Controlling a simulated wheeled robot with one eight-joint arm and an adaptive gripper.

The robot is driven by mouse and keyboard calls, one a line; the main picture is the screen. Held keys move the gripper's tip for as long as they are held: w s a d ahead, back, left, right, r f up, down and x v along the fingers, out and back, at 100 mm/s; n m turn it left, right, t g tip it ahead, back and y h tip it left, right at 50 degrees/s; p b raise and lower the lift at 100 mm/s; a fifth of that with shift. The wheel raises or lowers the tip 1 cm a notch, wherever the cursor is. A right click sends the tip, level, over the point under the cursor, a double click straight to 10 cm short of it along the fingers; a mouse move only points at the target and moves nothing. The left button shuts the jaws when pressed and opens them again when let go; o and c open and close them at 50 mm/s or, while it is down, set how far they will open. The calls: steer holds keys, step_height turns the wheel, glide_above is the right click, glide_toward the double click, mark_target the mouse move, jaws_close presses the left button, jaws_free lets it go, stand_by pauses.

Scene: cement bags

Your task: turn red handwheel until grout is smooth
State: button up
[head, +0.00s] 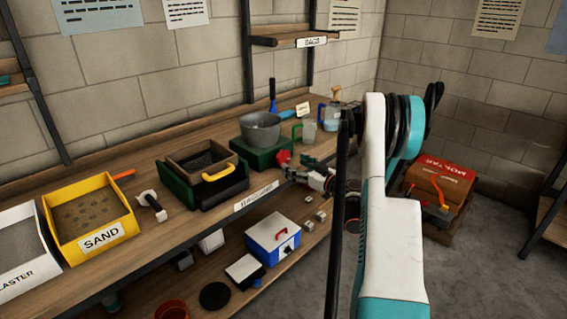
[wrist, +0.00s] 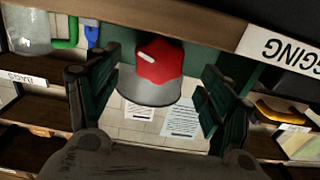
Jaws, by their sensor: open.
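The red handwheel (head: 282,157) is on the front of a green box (head: 262,153) on the workbench. In the wrist view, the red handwheel (wrist: 160,62) has a white mark and a grey rim or disc beside it. A grey metal bowl (head: 260,136) sits on the green box; I cannot tell how smooth the grout in it is. My gripper (head: 305,170) is open close in front of the handwheel. In the wrist view, the fingers of my gripper (wrist: 158,85) stand apart on either side of the handwheel, with no clear contact.
A clear jug (head: 305,130) with a green handle stands right of the bowl. A dark tray (head: 203,175) with a yellow-handled sieve stands left. A yellow sand bin (head: 95,215) is further left. A blue and white box (head: 273,240) sits on the lower shelf.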

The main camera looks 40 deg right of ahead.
mark_target(285, 160)
steer(key=w, duration=0.2)
steer(key=w+b, duration=0.1)
steer(key=w, duration=0.3)
steer(key=shift+w+a+b, duration=0.25)
steer(key=shift+w+b, duration=0.05)
steer(key=c, duration=1.1)
